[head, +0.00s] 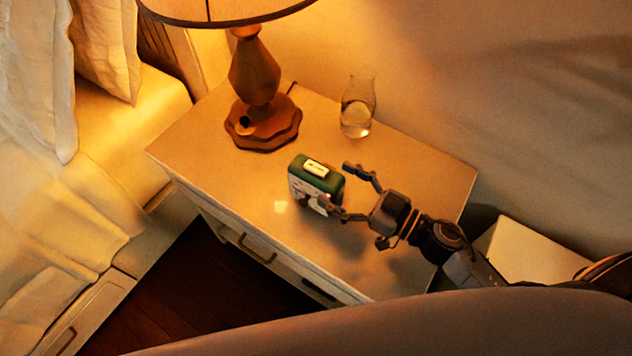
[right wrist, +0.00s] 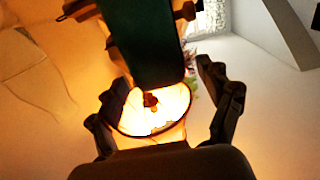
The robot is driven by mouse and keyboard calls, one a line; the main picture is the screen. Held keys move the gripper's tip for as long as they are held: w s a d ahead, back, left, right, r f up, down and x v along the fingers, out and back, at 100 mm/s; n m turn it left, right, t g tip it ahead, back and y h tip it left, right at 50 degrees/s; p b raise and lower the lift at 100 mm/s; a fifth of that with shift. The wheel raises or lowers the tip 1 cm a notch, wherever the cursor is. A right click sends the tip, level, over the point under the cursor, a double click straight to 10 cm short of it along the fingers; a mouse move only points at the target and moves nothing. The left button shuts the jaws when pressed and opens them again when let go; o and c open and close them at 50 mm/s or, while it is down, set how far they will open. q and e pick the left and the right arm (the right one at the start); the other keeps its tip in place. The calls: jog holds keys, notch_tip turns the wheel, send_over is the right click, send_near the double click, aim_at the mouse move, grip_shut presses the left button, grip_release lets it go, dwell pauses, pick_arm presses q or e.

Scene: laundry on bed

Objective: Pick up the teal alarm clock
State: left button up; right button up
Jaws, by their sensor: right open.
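The teal alarm clock (head: 318,178) stands upright on the nightstand, with a pale patch on its top and a light front face. My right gripper (head: 338,187) reaches in from the right with its fingers spread. One fingertip is beyond the clock's right side and the other is close by its front lower right; whether it touches I cannot tell. In the right wrist view a dark green block, the clock (right wrist: 147,45), fills the upper middle, ahead of the open fingers. My left gripper is not in view.
A wooden lamp (head: 256,80) stands behind the clock on the nightstand (head: 215,165). A glass (head: 358,108) with some liquid is behind and right of it. The bed (head: 60,200) is at the left. The nightstand's front left is clear.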

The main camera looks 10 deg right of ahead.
aim_at(316, 170)
jog(key=shift+w+a+r, duration=0.2)
jog(key=shift+w+a, duration=0.2)
jog(key=shift+a, duration=0.05)
jog(key=p+x, duration=0.1)
jog(key=x, duration=0.3)
jog(key=shift+w+a, duration=0.15)
jog(key=shift+a, duration=0.05)
jog(key=shift+c, duration=0.2)
jog(key=shift+r, duration=0.1)
grip_shut()
